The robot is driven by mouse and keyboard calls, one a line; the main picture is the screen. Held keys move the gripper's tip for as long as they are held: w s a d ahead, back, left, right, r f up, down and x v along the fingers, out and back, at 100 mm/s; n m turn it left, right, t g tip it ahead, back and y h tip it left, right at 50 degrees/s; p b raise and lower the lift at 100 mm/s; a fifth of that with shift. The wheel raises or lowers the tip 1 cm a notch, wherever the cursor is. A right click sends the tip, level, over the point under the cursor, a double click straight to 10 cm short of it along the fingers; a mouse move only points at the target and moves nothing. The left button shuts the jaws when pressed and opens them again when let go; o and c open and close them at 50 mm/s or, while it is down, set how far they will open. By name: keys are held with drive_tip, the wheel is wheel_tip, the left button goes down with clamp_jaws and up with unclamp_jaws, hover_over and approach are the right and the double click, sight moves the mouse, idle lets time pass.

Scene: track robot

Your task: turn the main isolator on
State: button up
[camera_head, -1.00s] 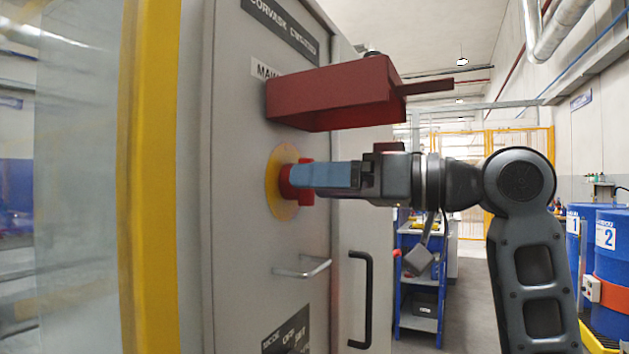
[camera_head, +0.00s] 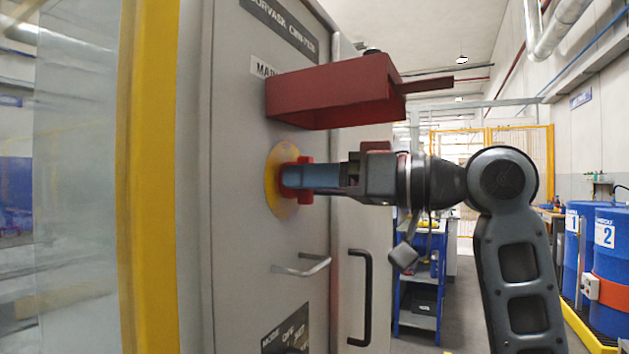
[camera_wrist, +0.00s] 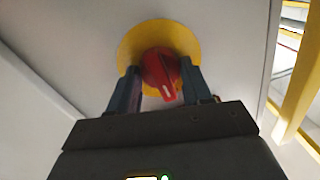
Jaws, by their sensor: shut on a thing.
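The main isolator is a red rotary handle (camera_head: 304,180) on a round yellow plate (camera_head: 276,192) on the grey cabinet front. The handle also shows in the wrist view (camera_wrist: 160,72), with a pale mark on its grip, tilted a little from the picture's vertical. My gripper (camera_head: 300,178) reaches in from the right, its blue-grey fingers at the handle. In the wrist view its two fingers (camera_wrist: 158,88) stand on both sides of the handle, shut on it. The near finger hides part of the handle in the head view.
A red box-shaped cover (camera_head: 330,95) juts out just above my gripper. A metal pull handle (camera_head: 302,266) and a black door handle (camera_head: 362,300) stick out below. A yellow post (camera_head: 150,180) stands to the left. Blue drums (camera_head: 610,260) are far right.

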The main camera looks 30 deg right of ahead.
drive_tip(key=shift+r+m+p, duration=0.15)
drive_tip(key=shift+m+p, duration=0.25)
drive_tip(key=shift+p, duration=0.25)
drive_tip(key=shift+c, duration=0.4)
drive_tip(key=shift+s+f+m+t+h+p, duration=0.15)
drive_tip(key=shift+m+t+p, duration=0.1)
drive_tip(key=shift+m+p, duration=2.6)
drive_tip(key=shift+w+m+t+h+p, duration=0.1)
drive_tip(key=shift+m+t+p, duration=0.2)
drive_tip(key=shift+m+p, duration=2.45)
drive_tip(key=shift+s+f+m+t+h+p, duration=0.15)
drive_tip(key=shift+m+t+p, duration=0.1)
drive_tip(key=shift+m+p, duration=2.6)
drive_tip(key=shift+w+m+b, duration=0.1)
drive_tip(key=shift+m+b, duration=0.3)
drive_tip(key=shift+m, duration=0.15)
drive_tip(key=o, duration=1.1)
drive_tip(key=shift+a, duration=0.1)
drive_tip(key=shift+c, duration=0.2)
drive_tip(key=b+v, duration=0.2)
drive_tip(key=v, duration=0.5)
drive_tip(key=shift+s+d, duration=0.25)
drive_tip(key=shift+s, duration=0.05)
